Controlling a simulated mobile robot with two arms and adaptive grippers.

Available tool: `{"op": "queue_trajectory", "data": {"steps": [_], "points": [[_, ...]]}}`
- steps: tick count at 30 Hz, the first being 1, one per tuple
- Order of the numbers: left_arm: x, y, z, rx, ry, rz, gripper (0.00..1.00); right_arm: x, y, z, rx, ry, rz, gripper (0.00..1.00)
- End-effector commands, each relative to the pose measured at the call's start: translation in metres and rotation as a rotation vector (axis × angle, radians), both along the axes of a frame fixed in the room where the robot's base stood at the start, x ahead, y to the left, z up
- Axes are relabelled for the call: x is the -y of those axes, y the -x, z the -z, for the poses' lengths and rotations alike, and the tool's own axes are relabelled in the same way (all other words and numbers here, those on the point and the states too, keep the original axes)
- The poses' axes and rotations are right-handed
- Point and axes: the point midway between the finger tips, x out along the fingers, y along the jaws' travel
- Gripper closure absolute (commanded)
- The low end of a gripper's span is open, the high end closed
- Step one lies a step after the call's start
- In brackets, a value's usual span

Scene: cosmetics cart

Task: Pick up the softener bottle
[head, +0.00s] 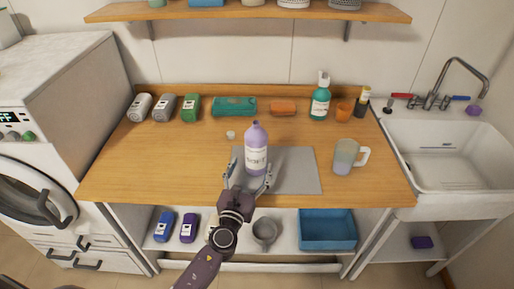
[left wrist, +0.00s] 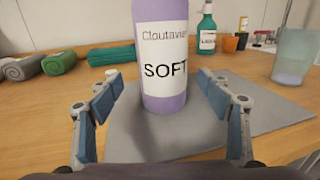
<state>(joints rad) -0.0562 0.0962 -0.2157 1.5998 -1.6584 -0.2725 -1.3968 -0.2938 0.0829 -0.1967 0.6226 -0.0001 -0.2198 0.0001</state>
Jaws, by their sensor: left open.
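The softener bottle (head: 256,150) is lavender with a white label. It stands upright on a grey mat (head: 296,172) on the wooden counter. In the left wrist view the bottle (left wrist: 165,60) is close and its label reads SOFT; its top is out of that view. My left gripper (head: 249,180) is open in front of the bottle. In the left wrist view the fingers of the left gripper (left wrist: 164,98) stand on either side of the bottle's lower part, with gaps on both sides. My right gripper does not show.
A jug (head: 345,158) stands right of the mat. A small white object (head: 230,134) lies left of the bottle. Rolled towels (head: 190,108), a folded teal cloth (head: 234,105) and a green bottle (head: 320,100) line the back. A sink (head: 450,150) is at right. The counter's left front is clear.

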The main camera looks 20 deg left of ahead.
Motion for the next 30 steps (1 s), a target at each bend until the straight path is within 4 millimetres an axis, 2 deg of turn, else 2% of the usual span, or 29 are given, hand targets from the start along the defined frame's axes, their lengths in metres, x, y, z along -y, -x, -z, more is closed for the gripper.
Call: {"op": "queue_trajectory", "data": {"steps": [3,7,13,17,21,30], "points": [[0.001,-0.013,-0.002,0.001,0.001,0.0,0.29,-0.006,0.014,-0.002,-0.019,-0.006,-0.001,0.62],[0.003,-0.033,-0.002,0.001,0.002,0.0,0.29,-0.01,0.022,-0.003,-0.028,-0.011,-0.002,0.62],[0.002,-0.051,0.0,0.0,0.001,0.0,0.29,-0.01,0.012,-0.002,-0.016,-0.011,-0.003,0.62],[0.002,-0.053,0.0,-0.001,0.002,0.0,0.29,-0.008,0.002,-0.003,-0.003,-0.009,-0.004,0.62],[0.002,-0.053,0.0,-0.001,0.002,0.0,0.3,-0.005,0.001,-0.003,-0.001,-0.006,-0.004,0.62],[0.002,-0.052,0.0,-0.001,0.002,-0.001,0.63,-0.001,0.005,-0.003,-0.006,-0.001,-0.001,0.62]]}}
